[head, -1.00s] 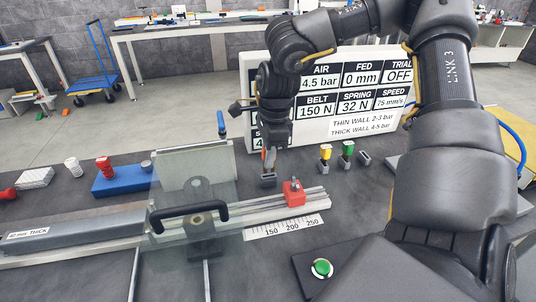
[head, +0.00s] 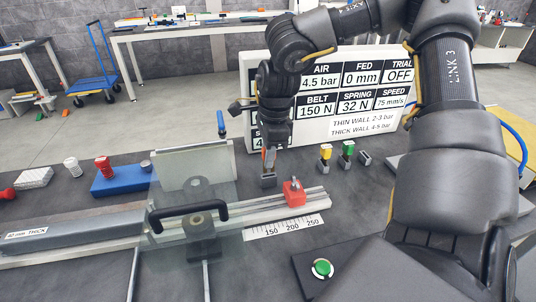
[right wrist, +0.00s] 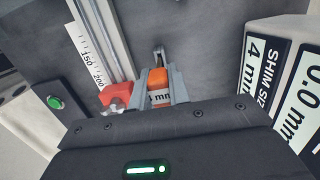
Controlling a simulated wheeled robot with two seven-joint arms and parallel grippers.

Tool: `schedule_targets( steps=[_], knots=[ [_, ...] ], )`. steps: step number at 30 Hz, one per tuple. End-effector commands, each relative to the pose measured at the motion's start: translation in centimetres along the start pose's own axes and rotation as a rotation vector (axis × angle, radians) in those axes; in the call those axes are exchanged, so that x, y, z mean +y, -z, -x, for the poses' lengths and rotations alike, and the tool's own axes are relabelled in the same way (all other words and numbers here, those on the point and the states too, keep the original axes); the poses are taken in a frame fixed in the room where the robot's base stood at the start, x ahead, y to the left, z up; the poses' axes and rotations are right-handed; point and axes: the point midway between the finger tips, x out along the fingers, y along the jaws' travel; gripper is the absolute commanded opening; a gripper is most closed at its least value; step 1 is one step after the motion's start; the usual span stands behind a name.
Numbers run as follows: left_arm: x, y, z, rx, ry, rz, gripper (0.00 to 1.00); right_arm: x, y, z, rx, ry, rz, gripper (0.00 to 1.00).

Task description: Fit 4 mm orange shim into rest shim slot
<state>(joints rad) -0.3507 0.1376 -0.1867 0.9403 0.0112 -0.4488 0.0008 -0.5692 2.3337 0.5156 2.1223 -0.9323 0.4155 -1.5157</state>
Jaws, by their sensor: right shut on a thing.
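My right gripper (head: 267,165) is shut on the orange shim (right wrist: 158,78), whose white label reading "mm" shows between the grey fingers in the right wrist view. In the head view only a sliver of orange shows beside the dark gripper. A small grey block with a dark top opening (head: 268,181) is directly under the fingers, behind the rail. I cannot tell whether the shim touches it or is inside it. A metal fork-like part (right wrist: 159,54) shows just beyond the shim in the right wrist view. My left gripper is not in view.
A red clamp (head: 293,193) sits on the rail right of the gripper, close to it. Yellow (head: 326,153) and green (head: 347,148) shims stand in grey holders; an empty holder (head: 365,158) is beside them. A clear guard with a black handle (head: 188,215) is at left. The sign panel (head: 340,100) stands behind.

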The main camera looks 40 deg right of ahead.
Motion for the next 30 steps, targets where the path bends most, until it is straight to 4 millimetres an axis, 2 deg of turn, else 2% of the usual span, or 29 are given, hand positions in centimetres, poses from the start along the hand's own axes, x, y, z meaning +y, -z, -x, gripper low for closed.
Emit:
schedule_targets(
  steps=[30],
  knots=[
    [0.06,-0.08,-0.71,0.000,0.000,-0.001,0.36,-0.01,0.01,-0.08,0.001,0.001,0.000,0.00]
  ],
)
